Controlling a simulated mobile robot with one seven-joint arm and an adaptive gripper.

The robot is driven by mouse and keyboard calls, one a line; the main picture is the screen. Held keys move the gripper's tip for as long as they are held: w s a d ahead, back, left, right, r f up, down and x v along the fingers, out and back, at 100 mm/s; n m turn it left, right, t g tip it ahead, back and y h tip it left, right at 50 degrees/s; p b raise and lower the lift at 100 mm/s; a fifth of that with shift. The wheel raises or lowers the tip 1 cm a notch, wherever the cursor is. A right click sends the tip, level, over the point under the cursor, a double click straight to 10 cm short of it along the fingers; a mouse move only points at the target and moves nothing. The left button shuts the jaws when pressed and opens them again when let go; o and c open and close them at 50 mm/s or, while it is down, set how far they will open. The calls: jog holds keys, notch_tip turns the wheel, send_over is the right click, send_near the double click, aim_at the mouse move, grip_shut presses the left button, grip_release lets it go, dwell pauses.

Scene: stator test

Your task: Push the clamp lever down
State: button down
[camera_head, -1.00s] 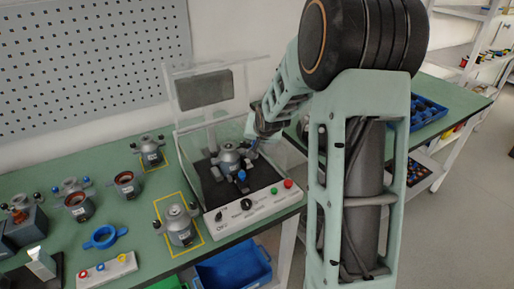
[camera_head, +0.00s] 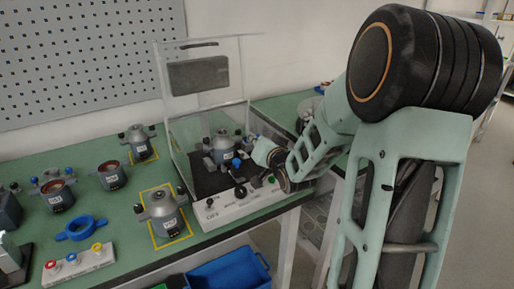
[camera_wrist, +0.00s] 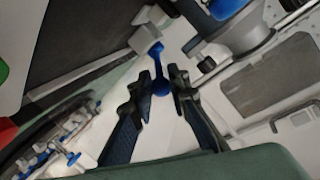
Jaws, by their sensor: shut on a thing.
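The clamp lever (camera_wrist: 158,62) is a blue rod with a round ball end, in the wrist view. Its far end meets a pale grey block (camera_wrist: 145,38). My gripper (camera_wrist: 161,90) is shut on the ball end, one dark finger on each side. Blue parts show near this stator, but I cannot tell which one is the lever there. My wrist hides part of the fixture's right side.
The fixture's front panel (camera_head: 240,201) carries knobs and buttons. A clear cover with a grey plate (camera_head: 199,74) stands behind the bed. Another stator (camera_head: 164,214) stands in a yellow square at left. A blue bin (camera_head: 230,275) is below the bench.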

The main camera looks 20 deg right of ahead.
jog(key=shift+s+f+t+b, duration=0.1)
jog(key=shift+f+t+b, duration=0.15)
jog(key=shift+b, duration=0.35)
jog(key=c, duration=2.1)
grip_release()
jog(key=shift+s+a+r, duration=0.1)
jog(key=shift+s+r, duration=0.15)
jog(key=shift+s, duration=1)
jog(key=shift+s+d+r, duration=0.1)
jog(key=shift+s+r, duration=0.1)
jog(key=shift+s, duration=1)
jog(key=shift+s+a+r, duration=0.1)
jog(key=shift+s+r, duration=0.15)
jog(key=shift+s, duration=1)
jog(key=shift+w, duration=0.1)
